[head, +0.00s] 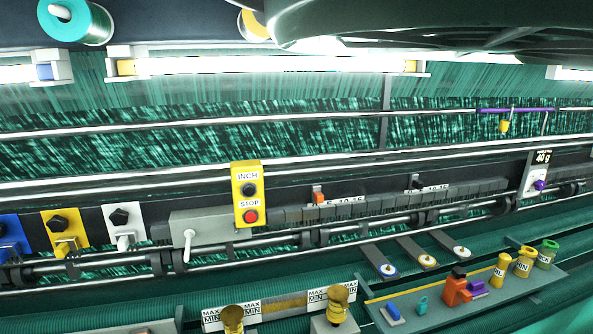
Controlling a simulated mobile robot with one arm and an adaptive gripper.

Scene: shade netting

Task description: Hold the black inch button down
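The black inch button (249,189) is on a yellow control box (239,170) near the centre of the head view. The word INCH is above it. A red button (250,216) sits below it, under the word STOP. Nothing covers or touches the black button in this view. I cannot tell from this angle whether it is pressed in. My gripper is not in view.
Long metal rails (150,178) cross the view. A tray (385,292) at lower right carries a red tool (455,289) and small cans (524,262).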

